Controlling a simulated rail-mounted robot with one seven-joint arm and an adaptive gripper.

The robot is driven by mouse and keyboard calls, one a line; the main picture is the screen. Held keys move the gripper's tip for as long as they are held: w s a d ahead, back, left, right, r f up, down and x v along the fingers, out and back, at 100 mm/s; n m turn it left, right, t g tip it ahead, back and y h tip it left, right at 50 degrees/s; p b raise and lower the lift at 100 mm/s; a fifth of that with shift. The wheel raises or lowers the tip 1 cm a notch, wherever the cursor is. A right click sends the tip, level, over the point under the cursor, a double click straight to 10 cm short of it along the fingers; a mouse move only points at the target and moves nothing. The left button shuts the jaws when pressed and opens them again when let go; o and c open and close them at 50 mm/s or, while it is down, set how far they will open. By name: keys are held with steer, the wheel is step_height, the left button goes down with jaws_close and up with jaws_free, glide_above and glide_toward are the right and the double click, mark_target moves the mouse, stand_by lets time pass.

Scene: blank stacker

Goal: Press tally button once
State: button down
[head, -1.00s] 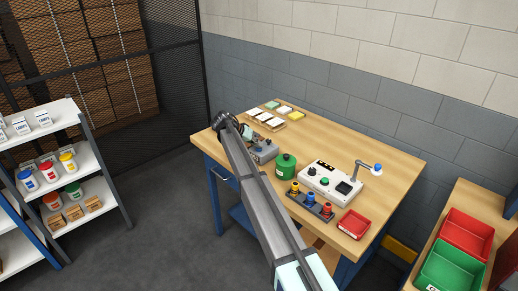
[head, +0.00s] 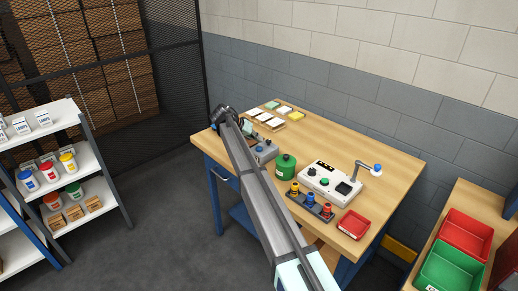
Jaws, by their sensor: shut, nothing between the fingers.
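My gripper (head: 223,114) is a small dark shape at the far end of my arm, over the left back part of the wooden table (head: 370,150). It is shut and empty, above and left of a grey box (head: 264,153) with a blue button or knob on top. My arm hides part of that box. I cannot tell which control is the tally button, or whether my fingertips touch anything.
A green canister (head: 285,167) stands between the two boxes. A rack of coloured knobs (head: 311,205) and a red tray (head: 353,225) lie near the front edge. Pale and yellow blocks (head: 297,115) sit at the back.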

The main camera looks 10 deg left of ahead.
mark_target(258, 148)
steer(key=shift+r, duration=1.8)
